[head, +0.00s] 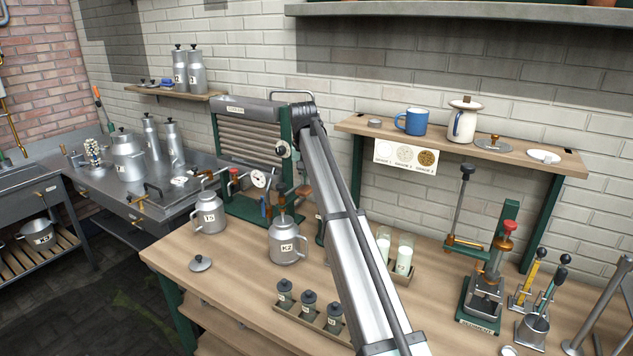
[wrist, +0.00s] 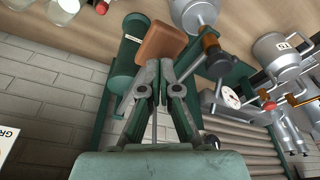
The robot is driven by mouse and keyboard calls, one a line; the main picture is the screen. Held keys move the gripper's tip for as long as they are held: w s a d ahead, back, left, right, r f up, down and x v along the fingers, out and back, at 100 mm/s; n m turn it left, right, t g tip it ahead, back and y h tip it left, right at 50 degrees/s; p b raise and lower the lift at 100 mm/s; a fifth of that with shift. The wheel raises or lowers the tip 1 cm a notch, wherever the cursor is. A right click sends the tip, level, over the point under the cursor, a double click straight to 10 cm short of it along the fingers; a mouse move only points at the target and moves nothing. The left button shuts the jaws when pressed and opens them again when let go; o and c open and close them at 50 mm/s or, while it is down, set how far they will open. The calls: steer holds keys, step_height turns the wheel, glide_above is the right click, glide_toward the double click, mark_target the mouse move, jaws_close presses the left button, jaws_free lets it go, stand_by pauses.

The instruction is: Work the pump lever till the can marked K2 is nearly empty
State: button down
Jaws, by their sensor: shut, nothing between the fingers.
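The can marked K2 (head: 287,247) stands on the wooden bench in the head view, with a pipe going into its top; its fill level is hidden. A grey can without a readable label, probably K2 (wrist: 186,12), shows at the top of the wrist view. My gripper (wrist: 160,66) is shut and empty in the wrist view, its fingertips close to an orange-brown block (wrist: 160,42), probably the pump lever's grip. Whether they touch it I cannot tell. In the head view my arm hides most of the lever and gripper area.
The can marked T5 (head: 209,218) stands left of K2, and a lid (head: 200,263) lies in front. A gauge (head: 260,179) sits on the green-framed unit behind. Small dark jars (head: 308,306) stand in front of K2. The bench's front left is mostly clear.

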steer(key=shift+f+b, duration=1.15)
steer(key=shift+f, duration=4.3)
step_height(320, 180, up, 11)
steer(key=p, duration=0.5)
steer(key=shift+f, duration=0.2)
steer(key=shift+f+b, duration=1.4)
steer(key=shift+f, duration=4.05)
step_height(320, 180, up, 11)
steer(key=p, duration=0.5)
steer(key=shift+f, duration=0.1)
